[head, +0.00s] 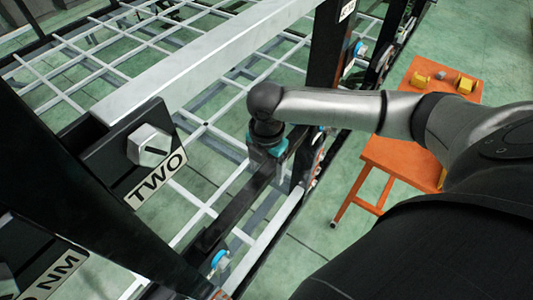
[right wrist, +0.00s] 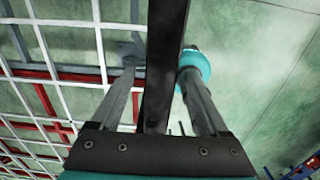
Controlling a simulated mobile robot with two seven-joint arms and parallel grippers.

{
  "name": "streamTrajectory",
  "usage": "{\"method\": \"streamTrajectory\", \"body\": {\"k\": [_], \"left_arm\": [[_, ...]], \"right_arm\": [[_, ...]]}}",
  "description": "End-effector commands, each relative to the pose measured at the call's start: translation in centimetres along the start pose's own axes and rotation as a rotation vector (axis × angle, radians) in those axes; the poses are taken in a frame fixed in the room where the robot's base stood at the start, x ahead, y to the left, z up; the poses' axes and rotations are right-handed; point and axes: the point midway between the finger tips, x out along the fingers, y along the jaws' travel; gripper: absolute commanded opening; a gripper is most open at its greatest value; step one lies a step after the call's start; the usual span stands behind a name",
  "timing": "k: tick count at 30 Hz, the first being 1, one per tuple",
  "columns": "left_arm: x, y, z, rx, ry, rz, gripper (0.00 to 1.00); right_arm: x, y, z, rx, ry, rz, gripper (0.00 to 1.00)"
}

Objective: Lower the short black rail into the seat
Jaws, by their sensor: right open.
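The short black rail (head: 238,203) slants through the lower middle of the head view, beside the black frame uprights. It appears level with the frame side. In the right wrist view the black rail (right wrist: 161,85) runs lengthwise between my fingers. My right gripper (head: 267,152) is over the rail's upper end in the head view, pointing down. Its fingers (right wrist: 160,72) stand apart on both sides of the rail, with a visible gap on each side. The seat cannot be told apart clearly; my gripper and arm hide part of that area. My left gripper is not in view.
A pale grey beam (head: 215,55) and a white grid (head: 75,50) fill the left. A black plate marked TWO with a large bolt (head: 150,145) is at left. An orange table (head: 405,155) with small yellow blocks stands right. A teal ring (right wrist: 195,66) is beside the rail.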

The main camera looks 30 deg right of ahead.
Motion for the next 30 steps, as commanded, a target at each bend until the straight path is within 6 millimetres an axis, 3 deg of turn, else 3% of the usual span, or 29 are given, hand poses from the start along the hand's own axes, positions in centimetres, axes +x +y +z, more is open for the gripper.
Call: {"method": "streamTrajectory", "body": {"k": [8,21,30], "left_arm": [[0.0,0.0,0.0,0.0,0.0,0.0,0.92],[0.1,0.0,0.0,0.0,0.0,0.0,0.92],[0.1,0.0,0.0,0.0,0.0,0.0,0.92]], "right_arm": [[-0.4,-0.1,0.0,-0.001,0.0,-0.003,0.78],[-6.9,0.0,0.0,0.0,-0.001,0.001,0.78],[-7.5,0.0,0.0,0.0,0.0,-0.001,0.78]]}}
